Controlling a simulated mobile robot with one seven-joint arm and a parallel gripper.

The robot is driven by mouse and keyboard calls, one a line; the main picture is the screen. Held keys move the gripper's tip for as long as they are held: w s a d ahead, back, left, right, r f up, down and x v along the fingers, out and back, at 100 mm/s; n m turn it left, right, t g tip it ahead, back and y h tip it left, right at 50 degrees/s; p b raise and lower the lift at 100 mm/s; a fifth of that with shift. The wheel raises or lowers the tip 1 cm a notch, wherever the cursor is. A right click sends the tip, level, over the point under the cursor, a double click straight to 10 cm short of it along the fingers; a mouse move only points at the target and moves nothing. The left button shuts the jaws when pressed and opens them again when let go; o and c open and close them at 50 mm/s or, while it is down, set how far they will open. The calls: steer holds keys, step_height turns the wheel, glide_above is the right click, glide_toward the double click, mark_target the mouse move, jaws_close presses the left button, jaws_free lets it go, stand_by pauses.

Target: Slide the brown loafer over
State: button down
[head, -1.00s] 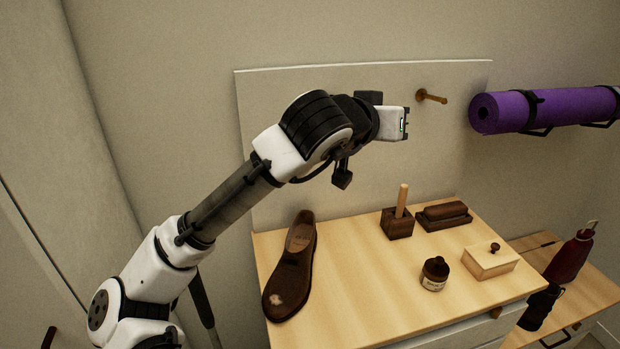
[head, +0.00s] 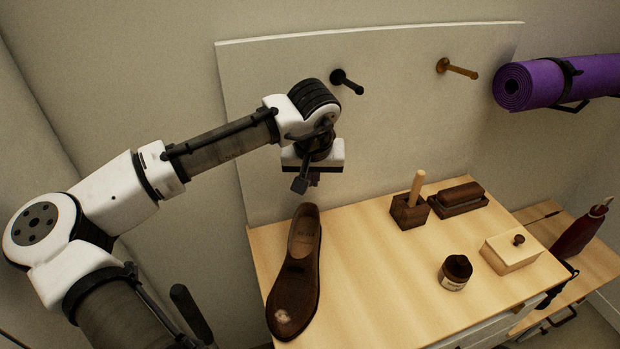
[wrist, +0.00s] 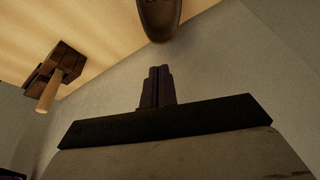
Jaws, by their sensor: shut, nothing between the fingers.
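The brown loafer (head: 296,272) lies on the left part of the wooden top, its heel toward the back panel and its toe toward the front edge. A pale scuff marks its toe. Its heel end (wrist: 160,17) shows at the top of the wrist view. My gripper (head: 314,182) is above and behind the loafer's heel, close to the panel, and apart from the shoe. In the wrist view its two fingers (wrist: 157,88) are together with nothing between them.
The wooden top (head: 372,290) holds a block with an upright handle (head: 409,212), a brush (head: 457,197), a jar (head: 455,272) and a lidded box (head: 511,252). The back panel (head: 400,110) carries pegs. A purple mat (head: 550,82) hangs at right. The wood right of the loafer is clear.

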mark_target(313, 206)
steer(key=p+x, duration=0.1)
steer(key=x, duration=0.7)
steer(key=shift+w+d+f, duration=0.1)
steer(key=shift+f, duration=0.25)
steer(key=shift+s, duration=1.1)
